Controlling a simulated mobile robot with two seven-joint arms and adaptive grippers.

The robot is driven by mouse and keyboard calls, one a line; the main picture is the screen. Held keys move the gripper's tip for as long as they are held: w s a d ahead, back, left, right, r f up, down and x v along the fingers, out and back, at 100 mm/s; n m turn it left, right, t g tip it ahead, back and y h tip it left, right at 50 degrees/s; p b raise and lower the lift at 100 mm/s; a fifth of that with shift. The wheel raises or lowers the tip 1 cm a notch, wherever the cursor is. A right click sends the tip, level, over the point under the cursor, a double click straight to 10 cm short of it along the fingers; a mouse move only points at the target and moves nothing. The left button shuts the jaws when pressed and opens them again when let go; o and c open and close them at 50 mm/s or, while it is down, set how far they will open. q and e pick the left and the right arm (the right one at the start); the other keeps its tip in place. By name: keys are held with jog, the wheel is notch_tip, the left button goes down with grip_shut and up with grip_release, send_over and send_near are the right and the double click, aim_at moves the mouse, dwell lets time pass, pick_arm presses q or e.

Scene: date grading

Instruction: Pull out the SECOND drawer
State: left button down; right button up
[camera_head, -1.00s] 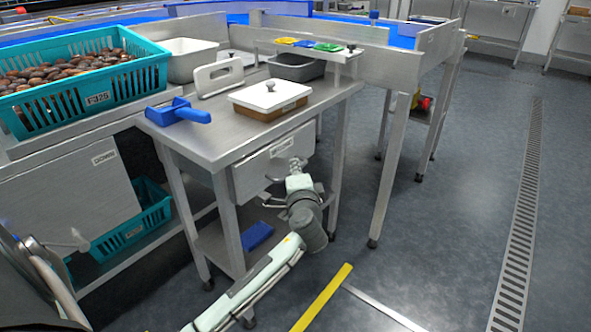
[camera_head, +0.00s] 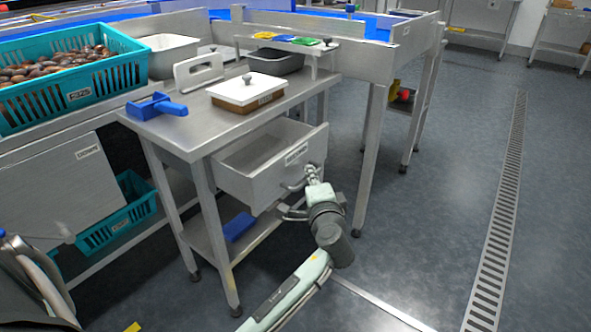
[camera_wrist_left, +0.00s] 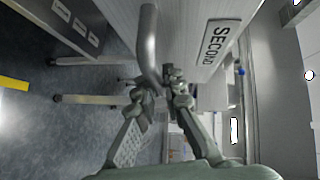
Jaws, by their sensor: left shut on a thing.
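The SECOND drawer (camera_head: 262,181) stands partly pulled out from under the steel table, and its inside shows empty as far as I can see. Its front and label (camera_wrist_left: 217,46) read SECOND in the left wrist view. The drawer's bar handle (camera_wrist_left: 149,45) runs between the fingertips of my left gripper (camera_wrist_left: 165,88). In the head view my left gripper (camera_head: 313,176) is at the drawer front, shut on the handle. My right gripper is not in view.
The steel table (camera_head: 190,137) carries a blue scoop (camera_head: 157,106), a white-lidded box (camera_head: 247,90) and a white board (camera_head: 198,72). A teal crate of dates (camera_head: 75,92) stands left. A blue item (camera_head: 239,226) lies on the lower shelf. Floor to the right is clear.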

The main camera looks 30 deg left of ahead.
pick_arm(q)
jog(key=d, duration=0.7)
jog(key=shift+s, duration=0.3)
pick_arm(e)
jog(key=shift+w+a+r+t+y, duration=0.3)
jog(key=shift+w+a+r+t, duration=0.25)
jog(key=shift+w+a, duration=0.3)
pick_arm(q)
jog(key=c, duration=1.6)
grip_release()
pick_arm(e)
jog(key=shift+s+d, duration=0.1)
pick_arm(q)
jog(key=shift+a, duration=0.15)
